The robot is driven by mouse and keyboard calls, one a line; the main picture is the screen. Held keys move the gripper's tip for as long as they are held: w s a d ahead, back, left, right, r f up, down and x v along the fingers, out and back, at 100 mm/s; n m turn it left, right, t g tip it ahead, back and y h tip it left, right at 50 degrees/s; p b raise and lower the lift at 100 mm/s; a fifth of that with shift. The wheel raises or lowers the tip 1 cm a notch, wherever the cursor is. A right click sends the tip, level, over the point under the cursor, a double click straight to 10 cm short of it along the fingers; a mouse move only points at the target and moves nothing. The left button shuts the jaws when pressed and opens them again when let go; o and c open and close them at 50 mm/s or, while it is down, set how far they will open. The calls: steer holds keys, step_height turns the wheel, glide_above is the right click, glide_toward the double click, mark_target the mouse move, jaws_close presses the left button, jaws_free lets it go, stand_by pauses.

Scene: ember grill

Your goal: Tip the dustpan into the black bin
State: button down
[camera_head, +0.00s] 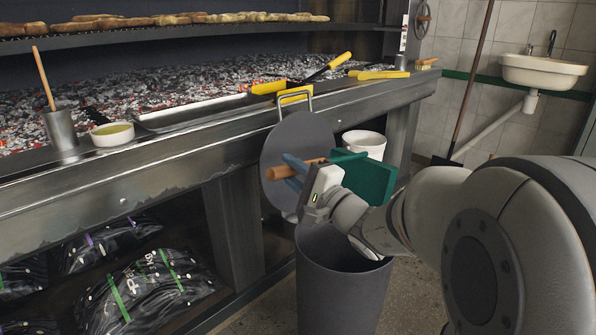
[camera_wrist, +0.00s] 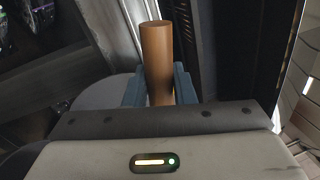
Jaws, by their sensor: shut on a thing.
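The green dustpan (camera_head: 372,180) is held in the air above the mouth of the dark bin (camera_head: 328,300) in the head view. Its wooden handle (camera_wrist: 157,50) stands between my two blue fingers in the wrist view. My gripper (camera_head: 298,172) is shut on this handle, which points left in the head view. The pan looks steeply tilted, but its inside is turned away, so I cannot see whether anything lies in it. The bin stands upright on the floor and is open. My wrist hides part of the bin's mouth and of the pan.
A round grey disc (camera_head: 283,143), perhaps a lid, stands upright behind my gripper, against the grill's front edge (camera_head: 200,150). A white bucket (camera_head: 364,143) is behind the dustpan. Yellow-handled tools (camera_head: 325,70) lie on the ledge. Charcoal bags (camera_head: 150,290) lie below. A long pole (camera_head: 474,85) leans right.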

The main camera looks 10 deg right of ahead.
steer(key=shift+r, duration=0.25)
